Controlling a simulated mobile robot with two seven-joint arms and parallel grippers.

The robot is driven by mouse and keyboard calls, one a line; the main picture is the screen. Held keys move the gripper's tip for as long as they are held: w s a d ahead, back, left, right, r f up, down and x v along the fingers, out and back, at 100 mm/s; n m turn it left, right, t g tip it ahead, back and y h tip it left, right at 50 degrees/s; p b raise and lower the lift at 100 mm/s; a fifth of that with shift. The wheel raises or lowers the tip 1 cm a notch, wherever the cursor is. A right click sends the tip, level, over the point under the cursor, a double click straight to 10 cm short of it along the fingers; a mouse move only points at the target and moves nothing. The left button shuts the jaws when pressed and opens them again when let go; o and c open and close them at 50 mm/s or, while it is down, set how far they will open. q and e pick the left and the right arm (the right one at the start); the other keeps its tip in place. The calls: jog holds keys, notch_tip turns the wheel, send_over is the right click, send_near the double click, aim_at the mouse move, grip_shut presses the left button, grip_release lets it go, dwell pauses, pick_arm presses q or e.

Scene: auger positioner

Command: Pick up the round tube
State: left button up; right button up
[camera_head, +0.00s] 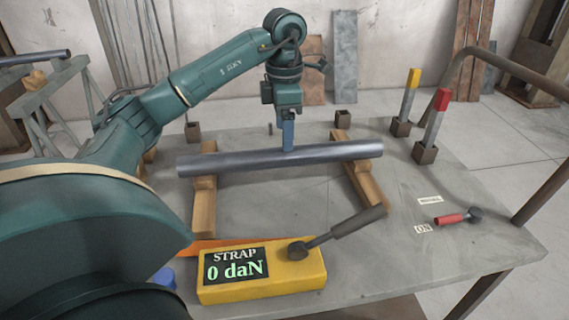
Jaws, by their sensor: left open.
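The round tube (240,161) is a long grey metal pipe. It lies across two wooden blocks, the left one (204,200) and the right one (366,180), on the grey table. My left gripper (288,148) points straight down at the tube, a little right of its middle. Its blue fingers reach the tube's upper edge. The gripper is open. One finger hides the other, so I cannot tell whether they straddle the tube or touch it. My right gripper is not in view.
A yellow box (262,276) reading "STRAP 0 daN" with a dark lever (345,229) stands at the front. Posts with yellow (413,78) and red (442,99) tops stand at the right. A red-handled switch (452,218) is near the right edge. A brown rail (535,85) curves beyond.

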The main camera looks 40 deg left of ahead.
aim_at(283, 157)
pick_arm(q)
jog(key=f+b, duration=0.1)
jog(key=f, duration=0.5)
jog(key=shift+s+f+b, duration=0.1)
jog(key=shift+s+b, duration=0.1)
jog(key=shift+b, duration=0.15)
jog(key=shift+f, duration=0.1)
grip_shut()
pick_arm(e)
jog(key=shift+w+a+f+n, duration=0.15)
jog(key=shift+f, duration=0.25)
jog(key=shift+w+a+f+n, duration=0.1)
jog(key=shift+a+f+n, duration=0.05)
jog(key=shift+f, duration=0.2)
pick_arm(q)
jog(key=shift+r, duration=0.2)
